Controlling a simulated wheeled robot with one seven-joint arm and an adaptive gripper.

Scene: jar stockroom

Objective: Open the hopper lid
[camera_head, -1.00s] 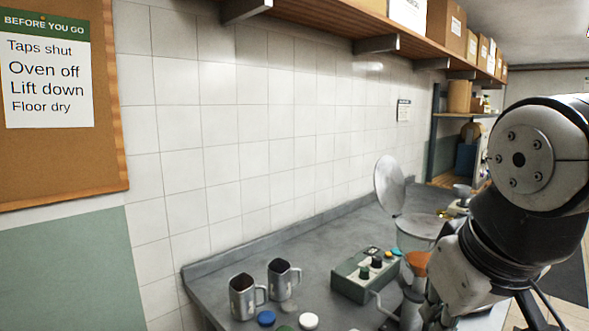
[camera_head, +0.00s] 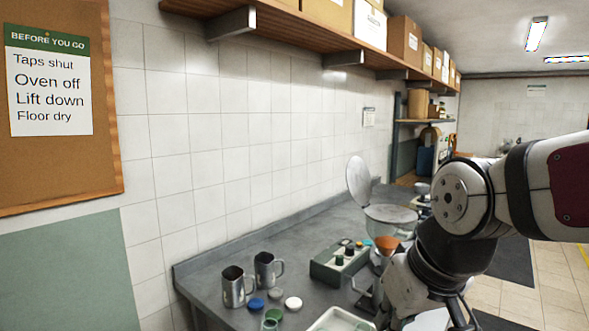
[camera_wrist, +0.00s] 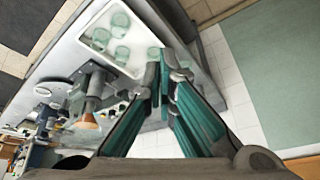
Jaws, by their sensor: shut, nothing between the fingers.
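The hopper (camera_head: 391,215) stands on the counter in the head view, a pale round vessel with a wide grey rim. The round grey hopper lid (camera_head: 359,182) stands upright at the rim's left back side, raised off the top. I cannot make out the lid surely in the wrist view. My gripper (camera_wrist: 160,58) shows in the wrist view with its teal fingers together and nothing between them. It is near the edge of a white tray, apart from the lid. In the head view my arm hides the gripper and part of the space below the hopper.
An orange funnel (camera_head: 387,243) is beside my arm, with a green control box (camera_head: 338,262) to its left. Two metal mugs (camera_head: 234,287) and several loose caps (camera_head: 293,303) are on the counter. The white tray (camera_wrist: 142,66) holds several green glass jars. A shelf (camera_head: 285,38) hangs above.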

